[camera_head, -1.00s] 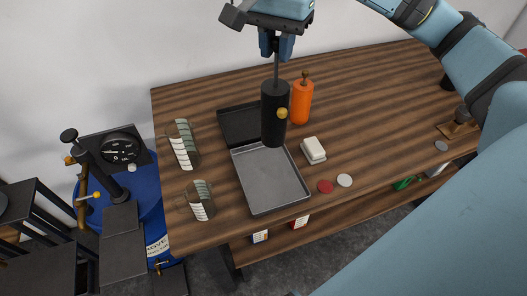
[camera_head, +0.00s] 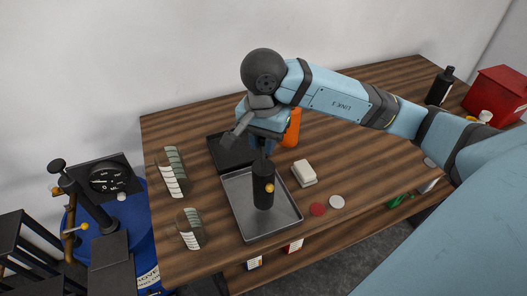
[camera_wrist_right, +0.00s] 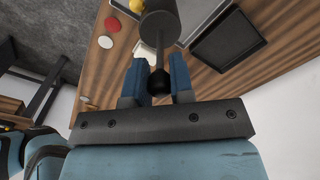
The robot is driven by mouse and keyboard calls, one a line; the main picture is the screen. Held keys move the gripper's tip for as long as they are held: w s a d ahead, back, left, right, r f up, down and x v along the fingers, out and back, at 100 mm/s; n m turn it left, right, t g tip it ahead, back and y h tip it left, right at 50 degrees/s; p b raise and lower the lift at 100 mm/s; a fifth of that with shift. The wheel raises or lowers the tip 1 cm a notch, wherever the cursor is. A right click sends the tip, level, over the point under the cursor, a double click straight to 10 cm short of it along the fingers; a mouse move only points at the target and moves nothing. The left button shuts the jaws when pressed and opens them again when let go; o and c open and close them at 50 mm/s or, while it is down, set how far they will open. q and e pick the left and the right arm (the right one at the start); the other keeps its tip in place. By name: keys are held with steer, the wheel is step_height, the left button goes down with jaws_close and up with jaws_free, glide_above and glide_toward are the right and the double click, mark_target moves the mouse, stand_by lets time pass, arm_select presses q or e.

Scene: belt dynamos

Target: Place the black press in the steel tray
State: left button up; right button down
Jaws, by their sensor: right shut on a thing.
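The black press (camera_head: 263,188) is a dark cylinder with a thin rod on top and a small brass knob on its side. My right gripper (camera_head: 262,148) is shut on the top of its rod; the blue fingers also show around the rod's dark end in the right wrist view (camera_wrist_right: 158,86). The press hangs upright over the middle of the steel tray (camera_head: 283,222), a grey rectangular tray near the table's front. I cannot tell whether its base touches the tray floor. My left gripper is not in view.
A black tray (camera_head: 228,155) lies behind the steel tray. An orange bottle (camera_head: 292,130) is partly hidden by my right arm. A white block (camera_head: 304,173), a red disc (camera_head: 318,209) and a white disc (camera_head: 337,202) lie to the right. Two curved striped pieces stand left.

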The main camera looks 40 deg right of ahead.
mark_target(263, 153)
step_height(263, 153, down, 4)
steer(key=shift+r, duration=0.2)
steer(key=shift+f, duration=0.2)
steer(key=c, duration=1)
jaws_free()
steer(key=shift+r, duration=0.1)
